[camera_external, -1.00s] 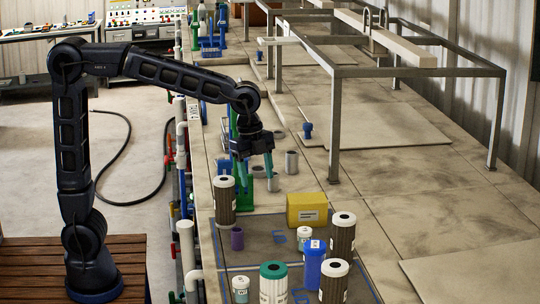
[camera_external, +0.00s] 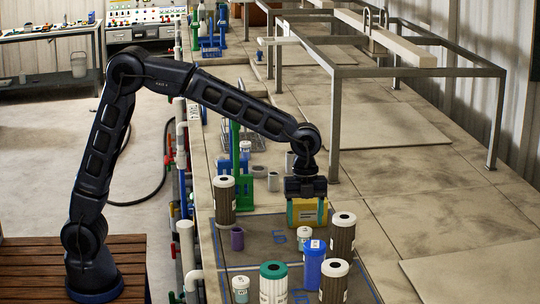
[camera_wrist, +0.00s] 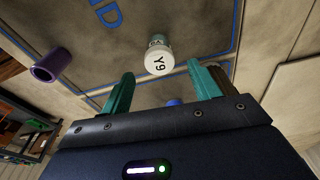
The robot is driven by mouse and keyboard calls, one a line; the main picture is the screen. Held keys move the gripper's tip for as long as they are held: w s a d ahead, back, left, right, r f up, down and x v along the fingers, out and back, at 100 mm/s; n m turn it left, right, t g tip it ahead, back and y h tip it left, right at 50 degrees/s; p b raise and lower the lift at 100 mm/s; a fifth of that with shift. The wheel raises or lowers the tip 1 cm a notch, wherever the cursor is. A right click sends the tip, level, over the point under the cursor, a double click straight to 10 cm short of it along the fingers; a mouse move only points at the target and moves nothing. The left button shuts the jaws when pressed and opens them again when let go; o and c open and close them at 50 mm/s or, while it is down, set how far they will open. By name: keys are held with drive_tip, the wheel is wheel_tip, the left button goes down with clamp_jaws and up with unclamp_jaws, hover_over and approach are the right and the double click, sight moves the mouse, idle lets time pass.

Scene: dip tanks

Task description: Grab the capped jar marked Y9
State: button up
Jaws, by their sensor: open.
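The capped jar marked Y9 (camera_wrist: 158,55) shows in the wrist view, with black letters on its white cap. It lies in line with the gap between my teal fingers, beyond their tips.
A purple cup (camera_external: 237,239) stands left of the jar. Dark filter cartridges (camera_external: 342,236) and a blue bottle (camera_external: 314,266) stand close by at right and front. Another small jar (camera_external: 240,289) and a green-topped cartridge (camera_external: 273,284) are nearer.

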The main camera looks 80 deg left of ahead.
sight(305, 229)
drive_tip(key=shift+d+f, duration=0.2)
drive_tip(key=shift+f, duration=1.4)
drive_tip(key=shift+d+f, duration=0.15)
drive_tip(key=shift+f, duration=1.45)
drive_tip(key=c, duration=1.1)
